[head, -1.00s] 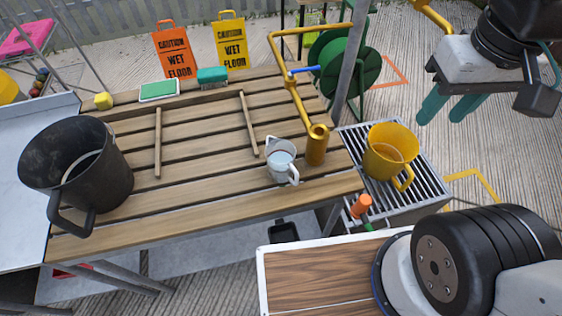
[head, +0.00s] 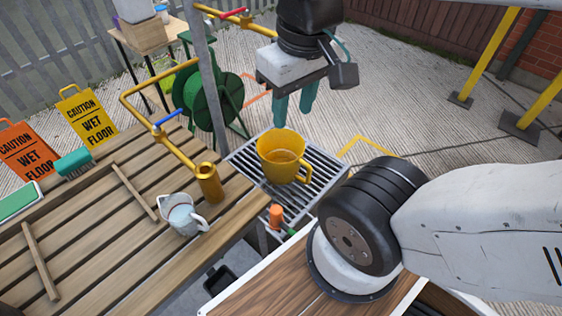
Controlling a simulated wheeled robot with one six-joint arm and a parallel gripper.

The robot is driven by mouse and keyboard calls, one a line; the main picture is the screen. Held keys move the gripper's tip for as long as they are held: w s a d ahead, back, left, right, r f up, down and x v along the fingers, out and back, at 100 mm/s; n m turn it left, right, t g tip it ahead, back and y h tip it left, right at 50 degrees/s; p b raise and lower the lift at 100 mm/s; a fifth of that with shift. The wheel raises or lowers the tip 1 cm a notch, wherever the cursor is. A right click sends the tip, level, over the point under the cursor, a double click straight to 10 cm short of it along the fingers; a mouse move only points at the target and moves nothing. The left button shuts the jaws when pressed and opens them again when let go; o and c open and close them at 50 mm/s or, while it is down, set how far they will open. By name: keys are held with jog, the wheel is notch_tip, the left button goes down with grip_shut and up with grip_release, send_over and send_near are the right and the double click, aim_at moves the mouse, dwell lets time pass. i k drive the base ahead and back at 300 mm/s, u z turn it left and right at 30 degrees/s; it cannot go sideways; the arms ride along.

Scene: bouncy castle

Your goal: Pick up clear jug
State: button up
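The clear jug (head: 182,214) stands upright on the slatted wooden table (head: 95,254), near its right edge. Its handle points to the right, and it looks partly filled with a pale liquid. My gripper (head: 294,107) hangs above the metal grate, with its two teal fingers pointing down and apart. The gripper is empty. It is to the right of and beyond the jug, above and behind a yellow jug (head: 281,158).
The yellow jug stands on the metal grate (head: 246,160). A brass tap pipe (head: 208,184) rises close beside the clear jug. An orange-handled tool (head: 276,216) is by the grate. A green brush (head: 74,163) and wet floor signs (head: 92,122) are at the left.

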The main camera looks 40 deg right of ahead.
aim_at(178, 210)
jog(key=u, duration=0.85)
jog(key=k, duration=1.4)
jog(key=z, duration=0.5)
jog(key=i, duration=1)
